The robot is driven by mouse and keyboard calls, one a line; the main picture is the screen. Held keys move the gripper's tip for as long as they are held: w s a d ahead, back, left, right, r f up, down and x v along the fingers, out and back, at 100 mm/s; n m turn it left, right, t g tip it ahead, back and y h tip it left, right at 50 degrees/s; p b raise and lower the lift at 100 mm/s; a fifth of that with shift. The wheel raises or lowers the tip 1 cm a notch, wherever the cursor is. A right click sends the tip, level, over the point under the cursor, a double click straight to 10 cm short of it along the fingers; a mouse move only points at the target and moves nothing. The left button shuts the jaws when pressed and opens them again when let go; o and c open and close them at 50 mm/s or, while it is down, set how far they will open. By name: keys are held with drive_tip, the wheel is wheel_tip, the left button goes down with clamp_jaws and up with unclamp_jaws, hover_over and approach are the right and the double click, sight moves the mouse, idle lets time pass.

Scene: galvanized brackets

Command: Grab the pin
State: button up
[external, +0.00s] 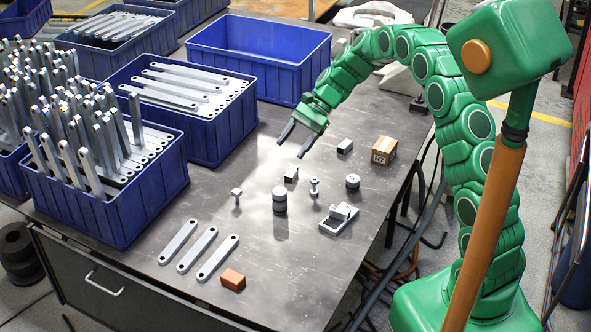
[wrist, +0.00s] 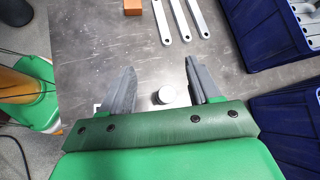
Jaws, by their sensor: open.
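Two small metal pieces on the grey table look pin-like in the external view: a spool-shaped one (external: 314,187) right of centre and a thin-stemmed one with a blocky head (external: 237,197) further left. I cannot tell for sure which is the pin. My gripper (external: 292,147) is open and empty above the table, beyond both pieces. In the wrist view my gripper (wrist: 160,66) shows its two grey fingers spread apart. A pale round-topped piece (wrist: 165,95) shows between them, close to the palm edge; its identity is unclear.
A dark stacked cylinder (external: 280,201), a grey block (external: 291,174), a short cylinder (external: 352,182), a stepped metal block (external: 339,218) and a cardboard box (external: 384,150) stand nearby. Flat bars (external: 217,257) and an orange block (external: 232,279) lie in front. Blue bins (external: 258,55) line the left and back.

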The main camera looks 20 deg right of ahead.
drive_tip(key=w+a+f+m+y, duration=0.2)
drive_tip(key=w+a+f+m, duration=0.15)
drive_tip(key=w+f, duration=0.4)
drive_tip(key=m+t+y, duration=0.1)
drive_tip(key=m+y, duration=0.1)
drive_tip(key=m, duration=0.1)
approach(237, 195)
drive_tip(key=f, duration=0.1)
drive_tip(key=w+a+f, duration=0.1)
drive_tip(key=shift+a+f, duration=0.2)
drive_tip(key=shift+f, duration=0.1)
drive_tip(key=shift+x, duration=1.25)
drive_tip(key=shift+w+x, duration=0.1)
drive_tip(key=shift+x, duration=1.25)
drive_tip(key=shift+w+x, duration=0.15)
drive_tip(key=shift+x, duration=1.25)
drive_tip(key=shift+c, duration=0.4)
clamp_jaws()
